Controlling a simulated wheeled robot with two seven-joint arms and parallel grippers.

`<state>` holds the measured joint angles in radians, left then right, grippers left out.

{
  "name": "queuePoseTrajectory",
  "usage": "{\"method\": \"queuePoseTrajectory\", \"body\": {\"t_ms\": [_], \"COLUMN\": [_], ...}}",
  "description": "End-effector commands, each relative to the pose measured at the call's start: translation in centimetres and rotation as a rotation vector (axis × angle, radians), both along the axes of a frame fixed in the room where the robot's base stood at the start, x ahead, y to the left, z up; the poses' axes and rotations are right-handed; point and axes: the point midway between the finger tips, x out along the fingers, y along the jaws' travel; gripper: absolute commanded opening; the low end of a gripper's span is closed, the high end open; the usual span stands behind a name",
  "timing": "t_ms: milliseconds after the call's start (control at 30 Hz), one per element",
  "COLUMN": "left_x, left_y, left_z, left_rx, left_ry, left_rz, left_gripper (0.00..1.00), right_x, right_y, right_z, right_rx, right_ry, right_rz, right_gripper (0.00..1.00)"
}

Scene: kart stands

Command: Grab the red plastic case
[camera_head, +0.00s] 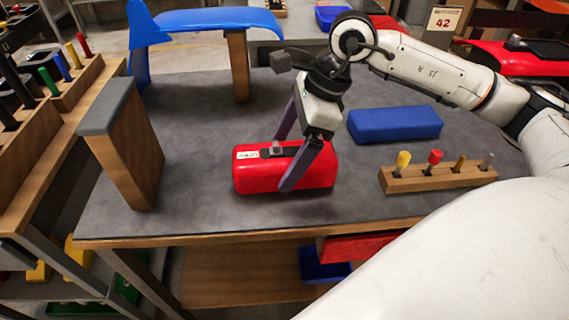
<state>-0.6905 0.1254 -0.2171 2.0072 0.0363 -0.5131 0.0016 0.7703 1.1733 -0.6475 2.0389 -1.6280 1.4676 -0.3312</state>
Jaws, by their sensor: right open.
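The red plastic case (255,179) lies on the grey table top near its front edge, with a white label and a dark handle area on top. My right gripper (288,160) reaches down over the case from the upper right. Its two fingers are apart: the near one hangs in front of the case's front side, and the far one goes down behind the case's back edge. The case sits between them on the table. Whether either finger touches the case, I cannot tell. My left gripper is not in view.
A blue block (395,124) and a wooden holder with several coloured-handled tools (437,178) stand right of the case. A wooden post with a grey top (125,145) stands at left. A blue curved panel (215,20) rests at the back. The table's front edge is close.

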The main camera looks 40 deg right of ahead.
Motion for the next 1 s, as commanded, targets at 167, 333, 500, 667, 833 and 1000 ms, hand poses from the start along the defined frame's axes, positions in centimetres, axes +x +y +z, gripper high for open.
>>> {"method": "queuePoseTrajectory", "body": {"t_ms": [167, 333, 500, 667, 833, 1000], "left_x": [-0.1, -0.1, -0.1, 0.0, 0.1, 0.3], "left_y": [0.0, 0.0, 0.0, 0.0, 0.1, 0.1], "left_z": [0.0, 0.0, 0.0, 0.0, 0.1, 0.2], "left_rx": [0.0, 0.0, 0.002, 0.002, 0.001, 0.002], "left_ry": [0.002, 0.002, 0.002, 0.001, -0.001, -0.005], "left_rz": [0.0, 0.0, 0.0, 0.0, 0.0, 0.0], "left_gripper": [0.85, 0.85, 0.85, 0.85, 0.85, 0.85], "right_x": [0.7, 1.0, 1.0, 1.0, 0.9, 1.0], "right_y": [1.1, 1.5, 1.5, 1.5, 1.5, 1.5], "right_z": [-2.5, -3.4, -3.4, -3.4, -3.4, -3.3], "right_rx": [0.001, 0.001, 0.001, 0.001, 0.001, 0.002], "right_ry": [0.004, 0.0, 0.0, 0.0, 0.0, -0.001], "right_rz": [0.001, 0.0, 0.0, 0.0, 0.0, 0.0], "right_gripper": [0.88, 0.88, 0.88, 0.65, 0.36, 0.35]}}
